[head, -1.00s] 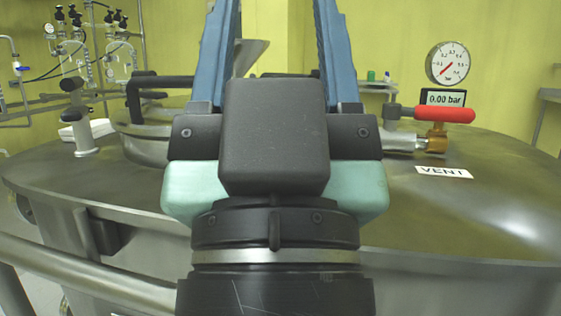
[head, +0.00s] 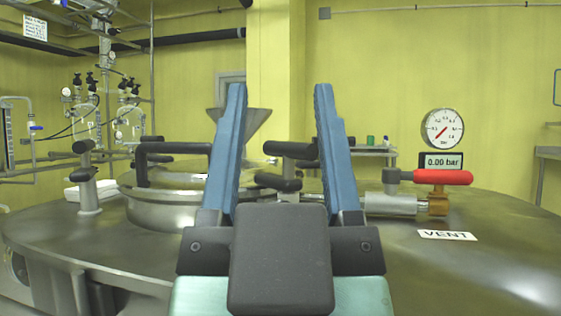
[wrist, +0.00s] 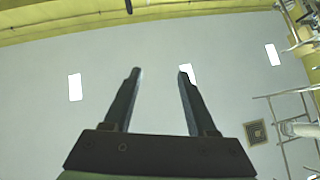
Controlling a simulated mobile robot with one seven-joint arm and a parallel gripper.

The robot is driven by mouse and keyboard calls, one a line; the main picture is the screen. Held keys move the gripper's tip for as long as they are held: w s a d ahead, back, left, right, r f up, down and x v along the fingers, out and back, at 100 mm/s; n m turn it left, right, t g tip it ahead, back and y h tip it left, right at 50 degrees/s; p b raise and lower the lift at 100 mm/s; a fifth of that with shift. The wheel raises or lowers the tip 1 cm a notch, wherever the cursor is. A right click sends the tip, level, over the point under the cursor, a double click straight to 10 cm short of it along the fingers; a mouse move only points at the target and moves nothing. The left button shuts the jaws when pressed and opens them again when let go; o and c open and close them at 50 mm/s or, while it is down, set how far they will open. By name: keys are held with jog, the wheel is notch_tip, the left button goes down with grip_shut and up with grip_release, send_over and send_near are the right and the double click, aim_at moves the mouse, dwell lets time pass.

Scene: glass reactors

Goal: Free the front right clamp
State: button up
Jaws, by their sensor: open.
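My gripper (head: 279,90) stands upright in the middle of the head view, its two blue fingers apart and empty. It also shows open in the wrist view (wrist: 160,75), pointing at the ceiling. Behind it is a round steel hatch (head: 165,212) on the vessel top. Another black-handled clamp (head: 88,180) stands at the hatch's left. I cannot tell for sure which is the front right clamp. No clamp shows in the wrist view.
A red-handled vent valve (head: 442,177) stands right of my gripper, with a pressure gauge (head: 443,131) and a display reading 0.00 bar (head: 441,161) above it. A VENT label (head: 447,235) lies on the steel vessel top (head: 480,265). Air around the fingers looks clear.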

jog(key=shift+w+r, duration=0.1)
jog(key=shift+c, duration=1.2)
jog(key=shift+w+r+p, duration=0.25)
jog(key=shift+w+p, duration=0.05)
jog(key=shift+p, duration=0.65)
jog(key=shift+c, duration=1.2)
jog(key=w+g+p, duration=0.1)
jog(key=p, duration=0.2)
jog(key=w+n+g+h+p, duration=0.1)
jog(key=p, duration=0.3)
jog(key=w+r+n+p, duration=0.1)
jog(key=w+p, duration=0.1)
jog(key=p, duration=0.1)
jog(key=shift+d+g+h+p, duration=0.15)
jog(key=shift+g+h+p, duration=0.25)
grip_shut()
jog(key=s+a+f+n+g+p, duration=0.25)
jog(key=s+n+g+p, duration=0.8)
jog(key=p, duration=2.45)
jog(key=n+t+p, duration=0.2)
jog(key=n, duration=0.1)
send_near(295, 152)
jog(key=w+a, duration=0.3)
jog(key=shift+w+d+f+p, duration=0.25)
jog(key=shift+w+d+p, duration=0.1)
jog(key=shift+w+d, duration=0.45)
jog(key=shift+w+d+f+p, duration=0.3)
jog(key=shift+w+d, duration=0.25)
jog(key=shift+d, duration=0.45)
